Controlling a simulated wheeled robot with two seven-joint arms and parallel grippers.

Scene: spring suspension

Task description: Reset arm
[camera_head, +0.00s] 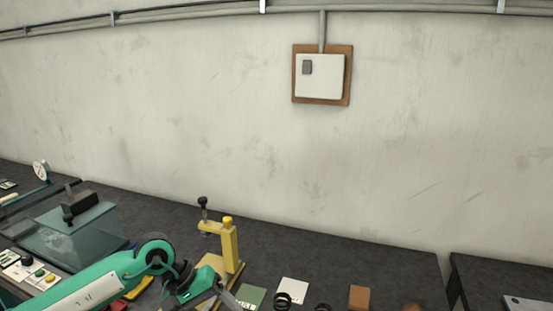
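My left arm, teal and black, comes in from the lower left and bends down at the bottom of the head view. Grey parts of my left gripper (222,298) show at its end near the bottom edge, beside a yellow clamp-like fixture (229,246) with a black knob. The picture edge cuts the gripper off, so I cannot tell whether it is open or holds anything. My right arm and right gripper are not in view.
The dark bench (340,256) runs along the wall. A glass-sided machine (66,236) and button panel (36,272) stand left. A white card (293,288), dark coils (283,301) and a brown block (359,297) lie near the front. A gap separates another dark table (500,280) at right.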

